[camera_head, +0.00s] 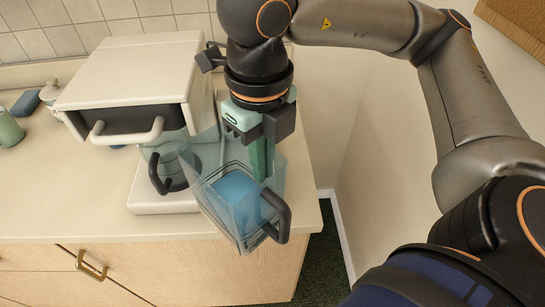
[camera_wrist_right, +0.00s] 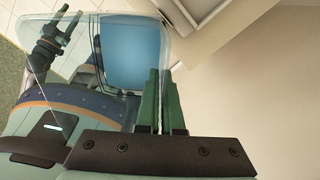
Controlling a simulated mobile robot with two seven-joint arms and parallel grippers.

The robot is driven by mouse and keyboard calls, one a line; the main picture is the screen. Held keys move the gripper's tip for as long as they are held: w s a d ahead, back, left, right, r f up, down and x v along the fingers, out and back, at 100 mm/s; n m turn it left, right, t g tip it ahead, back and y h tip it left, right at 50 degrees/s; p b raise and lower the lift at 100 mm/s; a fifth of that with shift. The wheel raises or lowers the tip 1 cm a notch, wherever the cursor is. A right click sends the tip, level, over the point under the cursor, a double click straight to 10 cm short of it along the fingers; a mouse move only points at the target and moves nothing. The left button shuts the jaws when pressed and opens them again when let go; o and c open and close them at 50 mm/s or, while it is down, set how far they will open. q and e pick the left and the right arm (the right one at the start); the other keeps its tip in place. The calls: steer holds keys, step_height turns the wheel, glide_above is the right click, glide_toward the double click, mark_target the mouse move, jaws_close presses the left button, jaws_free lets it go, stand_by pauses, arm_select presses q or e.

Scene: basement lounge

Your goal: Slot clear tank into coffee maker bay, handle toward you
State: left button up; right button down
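The clear tank (camera_head: 222,185) has blue contents and a black handle (camera_head: 277,217) facing my side. It is tilted at the counter's front right edge, right of the coffee maker (camera_head: 140,65). My right gripper (camera_head: 262,172) reaches down from above, its green fingers closed together at the tank's back right wall. In the right wrist view the fingers (camera_wrist_right: 160,108) stand close together at the clear wall (camera_wrist_right: 70,75), with the blue contents (camera_wrist_right: 135,52) beyond. The coffee maker is cream, with a dark front and a glass carafe (camera_head: 170,168) below. Its tank bay cannot be made out.
The counter (camera_head: 70,200) is bare in front and left of the coffee maker. A green cup (camera_head: 9,130) and a small white jar (camera_head: 50,92) stand at the far left. A wall (camera_head: 385,150) rises to the right, with a floor gap beside the counter.

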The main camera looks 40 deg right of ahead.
steer(key=m, duration=0.2)
steer(key=s+m, duration=0.1)
steer(key=shift+s+r+m, duration=0.1)
steer(key=shift+m, duration=0.3)
steer(key=m, duration=0.2)
steer(key=s+m, duration=0.1)
steer(key=m, duration=0.1)
steer(key=shift+b, duration=0.3)
steer(key=w+d+f+b, duration=0.2)
steer(key=w+d, duration=0.6)
steer(key=w, duration=0.5)
steer(key=shift+w+d+b, duration=0.2)
steer(key=shift+w+b, duration=0.1)
steer(key=shift+b, duration=0.3)
steer(key=shift+f+b, duration=0.45)
steer(key=shift+f, duration=0.1)
stand_by(0.3)
